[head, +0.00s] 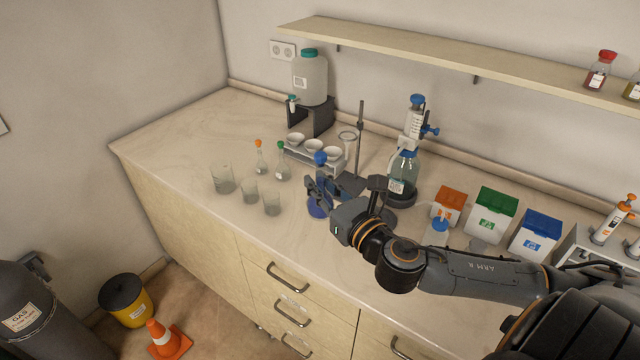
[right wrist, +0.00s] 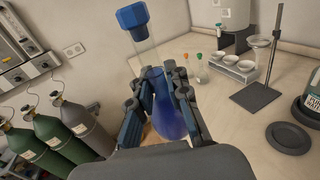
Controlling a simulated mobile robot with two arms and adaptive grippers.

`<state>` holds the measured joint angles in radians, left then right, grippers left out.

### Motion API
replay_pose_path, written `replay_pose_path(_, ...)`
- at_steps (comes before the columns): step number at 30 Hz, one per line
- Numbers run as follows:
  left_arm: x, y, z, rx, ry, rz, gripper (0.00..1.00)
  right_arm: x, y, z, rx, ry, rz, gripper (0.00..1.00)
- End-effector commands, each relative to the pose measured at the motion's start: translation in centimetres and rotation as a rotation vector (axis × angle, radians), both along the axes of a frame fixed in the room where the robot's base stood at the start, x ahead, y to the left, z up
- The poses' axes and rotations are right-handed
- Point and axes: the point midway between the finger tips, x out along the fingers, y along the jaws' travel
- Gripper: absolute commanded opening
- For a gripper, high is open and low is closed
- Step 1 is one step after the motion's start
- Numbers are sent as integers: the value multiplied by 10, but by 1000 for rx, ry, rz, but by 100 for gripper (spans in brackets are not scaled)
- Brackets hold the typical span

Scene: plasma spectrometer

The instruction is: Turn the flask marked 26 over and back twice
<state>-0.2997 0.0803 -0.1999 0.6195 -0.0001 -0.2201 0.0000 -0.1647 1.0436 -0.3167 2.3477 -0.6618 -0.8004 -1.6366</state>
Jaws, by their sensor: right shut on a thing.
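A flask with blue liquid and a blue stopper (head: 320,158) is between the fingers of my right gripper (head: 325,187). In the right wrist view the flask (right wrist: 168,112) is stopper-up, with the fingers closed on both sides of its neck and upper body. Its round blue base (head: 319,207) shows below the fingers in the head view. I cannot tell if it touches the bench. No number is readable on it. Two other stoppered flasks, one orange-topped (head: 260,160) and one green-topped (head: 282,168), stand to the left. My left gripper is not in view.
Several empty beakers (head: 223,180) stand left of the gripper. Behind it are a rack with white bowls (head: 312,149) and a retort stand (head: 360,135). A dispenser bottle (head: 402,170) stands close on the right. The bench's left end is clear.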

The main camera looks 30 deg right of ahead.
Motion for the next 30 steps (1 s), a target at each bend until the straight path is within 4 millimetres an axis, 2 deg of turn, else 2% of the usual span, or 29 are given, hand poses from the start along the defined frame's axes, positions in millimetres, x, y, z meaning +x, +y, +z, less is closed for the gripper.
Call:
replay_pose_path(1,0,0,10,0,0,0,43,0,0,11,-1,-1,0,0)
replay_pose_path(3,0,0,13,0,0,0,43,0,0,14,0,-1,0,0)
replay_pose_path(12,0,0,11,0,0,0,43,0,0,12,6,-1,0,0)
replay_pose_path(14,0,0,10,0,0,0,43,0,0,11,51,0,-1,0)
replay_pose_path(21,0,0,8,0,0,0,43,0,0,11,421,-1,-1,0)
replay_pose_path(30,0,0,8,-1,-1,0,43,0,0,12,460,0,0,0)
